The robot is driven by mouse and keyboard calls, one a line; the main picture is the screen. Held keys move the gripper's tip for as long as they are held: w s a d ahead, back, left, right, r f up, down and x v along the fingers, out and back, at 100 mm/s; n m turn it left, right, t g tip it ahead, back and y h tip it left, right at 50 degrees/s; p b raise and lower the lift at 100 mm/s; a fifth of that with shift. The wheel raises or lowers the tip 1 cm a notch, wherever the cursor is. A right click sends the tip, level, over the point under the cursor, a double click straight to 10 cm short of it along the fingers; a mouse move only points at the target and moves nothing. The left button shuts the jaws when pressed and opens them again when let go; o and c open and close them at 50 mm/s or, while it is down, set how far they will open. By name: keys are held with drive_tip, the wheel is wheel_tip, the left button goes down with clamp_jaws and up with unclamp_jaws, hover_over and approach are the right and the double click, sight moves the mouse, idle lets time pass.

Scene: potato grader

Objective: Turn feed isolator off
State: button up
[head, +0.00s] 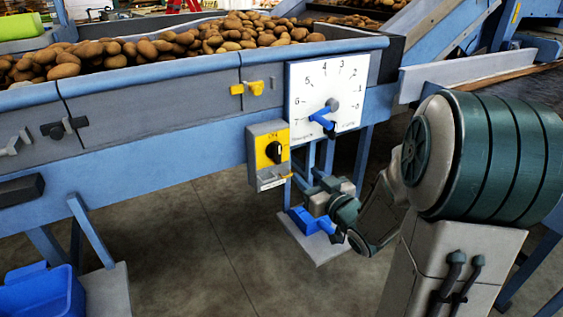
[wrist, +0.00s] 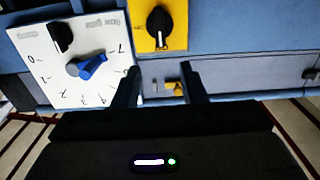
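The feed isolator is a grey box with a yellow face (head: 268,146) and a black rotary knob (head: 274,152), mounted on the blue frame below the hopper. A small label above the knob seems to read OFF. The knob's white mark runs about upright; its exact setting is too small to be sure of. In the wrist view, which is turned over, the isolator's yellow face (wrist: 178,12) and knob (wrist: 160,25) are at the top. My gripper (wrist: 159,82) is open and empty, its two dark fingers apart, short of the knob. In the head view its fingers are hard to make out.
A white dial plate (head: 305,82) with a blue pointer is just right of and above the isolator. A yellow latch (head: 254,88) sits above it. The hopper (head: 150,108) holds many potatoes. A blue bin (head: 40,292) stands at lower left. Open floor lies below the frame.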

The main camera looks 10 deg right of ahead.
sight(279, 150)
drive_tip(key=b+x, duration=0.2)
drive_tip(key=x, duration=1.1)
drive_tip(key=shift+w+a, duration=0.1)
drive_tip(key=shift+w, duration=0.2)
clamp_jaws()
